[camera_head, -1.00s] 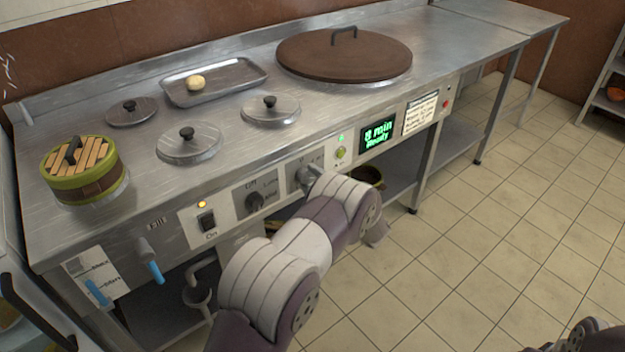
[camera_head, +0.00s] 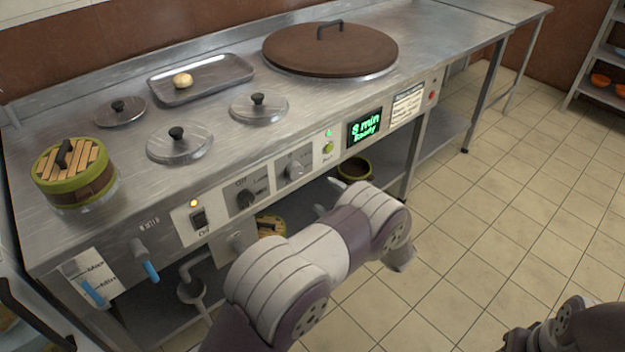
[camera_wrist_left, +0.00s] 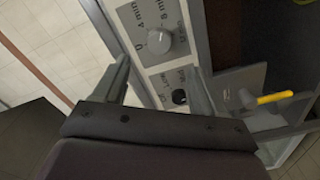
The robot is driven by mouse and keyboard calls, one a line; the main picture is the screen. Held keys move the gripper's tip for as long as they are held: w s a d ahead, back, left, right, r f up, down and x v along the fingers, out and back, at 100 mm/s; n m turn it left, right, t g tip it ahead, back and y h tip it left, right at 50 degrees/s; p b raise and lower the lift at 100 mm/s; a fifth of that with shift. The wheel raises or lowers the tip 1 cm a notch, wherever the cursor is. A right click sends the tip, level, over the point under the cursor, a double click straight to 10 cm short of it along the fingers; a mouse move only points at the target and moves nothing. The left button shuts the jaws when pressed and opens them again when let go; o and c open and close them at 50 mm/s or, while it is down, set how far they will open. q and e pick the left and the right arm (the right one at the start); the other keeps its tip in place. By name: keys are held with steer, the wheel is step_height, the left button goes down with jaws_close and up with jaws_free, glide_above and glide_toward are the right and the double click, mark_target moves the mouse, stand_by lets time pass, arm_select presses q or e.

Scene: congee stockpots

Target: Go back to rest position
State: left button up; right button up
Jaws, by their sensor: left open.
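My left arm (camera_head: 300,265) reaches up from the bottom of the head view, in front of the counter's control panel (camera_head: 250,190). My left gripper (camera_wrist_left: 160,84) is open and empty in the left wrist view, its two fingers apart. The panel's timer knob (camera_wrist_left: 158,41) and a second dark knob (camera_wrist_left: 180,97) show beyond the fingers. In the head view the hand is mostly hidden behind my own forearm. Part of my right arm (camera_head: 565,328) shows at the bottom right corner; its gripper cannot be made out.
The steel counter holds a wooden-topped green pot (camera_head: 75,175), several lids, a tray (camera_head: 200,80) and a large brown lid (camera_head: 330,48). The display (camera_head: 365,128) reads "8 min Ready". A blue-handled tap (camera_head: 147,262) sticks out in front. Open tiled floor (camera_head: 480,230) lies right.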

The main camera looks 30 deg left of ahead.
arm_select(q)
steer(key=shift+v, duration=1.15)
